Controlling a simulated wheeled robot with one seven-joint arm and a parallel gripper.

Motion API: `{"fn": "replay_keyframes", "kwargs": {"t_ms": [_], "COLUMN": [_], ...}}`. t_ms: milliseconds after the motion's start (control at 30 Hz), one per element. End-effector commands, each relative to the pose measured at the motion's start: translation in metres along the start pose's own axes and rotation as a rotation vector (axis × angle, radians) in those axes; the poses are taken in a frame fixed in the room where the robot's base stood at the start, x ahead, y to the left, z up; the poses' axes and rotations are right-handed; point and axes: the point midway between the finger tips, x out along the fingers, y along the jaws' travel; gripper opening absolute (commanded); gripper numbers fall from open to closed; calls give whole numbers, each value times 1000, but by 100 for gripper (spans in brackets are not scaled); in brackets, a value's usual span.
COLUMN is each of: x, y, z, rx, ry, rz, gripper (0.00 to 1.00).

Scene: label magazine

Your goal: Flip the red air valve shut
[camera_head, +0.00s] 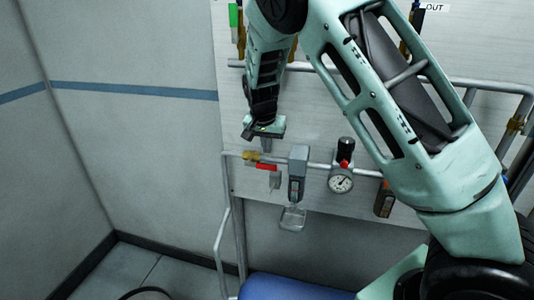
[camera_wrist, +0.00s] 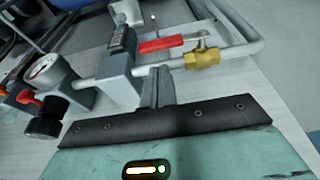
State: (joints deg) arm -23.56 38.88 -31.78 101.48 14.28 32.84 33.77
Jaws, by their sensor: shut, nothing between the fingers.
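The red air valve has a red lever (camera_head: 267,167) on a brass body (camera_head: 250,156), on the horizontal pipe left of a grey unit. In the wrist view the red lever (camera_wrist: 160,44) runs roughly along the pipe from the brass body (camera_wrist: 203,58) toward the grey unit. My gripper (camera_head: 266,143) is shut and empty, pointing down just above the valve in the head view. In the wrist view my gripper's fingers (camera_wrist: 157,80) are together near the lever; whether they touch it I cannot tell.
The grey unit (camera_head: 297,165) with a clear cup (camera_head: 293,217) is close right of the lever. A round gauge (camera_head: 340,182) with a red and black knob (camera_head: 346,150) is further right. A blue surface (camera_head: 290,288) lies below. The wall at left is free.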

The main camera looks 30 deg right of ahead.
Motion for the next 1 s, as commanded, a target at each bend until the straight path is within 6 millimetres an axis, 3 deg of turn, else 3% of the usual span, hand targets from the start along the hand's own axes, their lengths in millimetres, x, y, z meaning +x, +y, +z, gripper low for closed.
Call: {"fn": "replay_keyframes", "kwargs": {"t_ms": [300,1000], "x": [36,48], "y": [0,-6], "z": [10,8], "rx": [1,15], "ry": [-1,0], "rz": [0,-41], "gripper": [0,0]}}
